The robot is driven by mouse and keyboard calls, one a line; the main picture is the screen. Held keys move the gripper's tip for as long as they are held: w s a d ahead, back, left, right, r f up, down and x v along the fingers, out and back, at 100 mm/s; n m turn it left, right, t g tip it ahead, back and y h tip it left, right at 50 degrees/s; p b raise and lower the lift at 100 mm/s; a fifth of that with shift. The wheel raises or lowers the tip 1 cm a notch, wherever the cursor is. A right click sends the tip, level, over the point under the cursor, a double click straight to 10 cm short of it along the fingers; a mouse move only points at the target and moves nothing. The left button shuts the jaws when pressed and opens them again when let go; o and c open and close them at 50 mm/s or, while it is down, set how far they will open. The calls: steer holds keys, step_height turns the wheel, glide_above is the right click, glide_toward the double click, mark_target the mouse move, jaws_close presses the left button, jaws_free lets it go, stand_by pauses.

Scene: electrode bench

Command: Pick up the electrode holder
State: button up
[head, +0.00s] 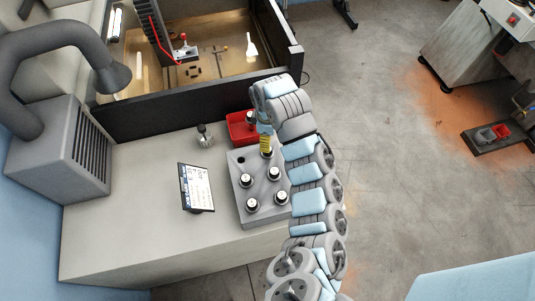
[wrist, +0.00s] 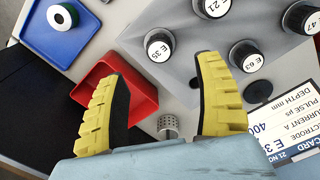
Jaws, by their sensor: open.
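Several electrode holders with dark bodies and white labelled tops stand upright in a grey rack (head: 262,218). In the wrist view the nearest electrode holder (wrist: 159,46), its label appearing to read E 35, lies just beyond the gap between my fingertips. Another holder (wrist: 246,55), labelled E 63, stands to its right. My gripper (head: 266,146) is over the far edge of the rack, open, with yellow fingers spread and nothing between them in the wrist view (wrist: 165,68). In the head view it partly hides the holder beneath it. Which holder is meant cannot be told.
A red tray (wrist: 141,101) lies beside the rack; a blue tray (wrist: 47,47) holds a round green-ringed piece. A tilted job card (head: 197,188) stands left of the rack. A dark-walled machine tank (head: 190,101) stands behind.

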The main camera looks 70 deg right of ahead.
mark_target(268, 156)
steer(key=shift+f+b, duration=0.85)
steer(key=shift+f, duration=1.85)
steer(key=shift+w+f+p, duration=0.1)
steer(key=shift+f+p, duration=0.2)
steer(key=shift+p, duration=0.2)
steer(key=shift+d+f+p, duration=0.1)
steer(key=shift+f+p, duration=0.2)
steer(key=shift+f, duration=1.1)
jaws_close()
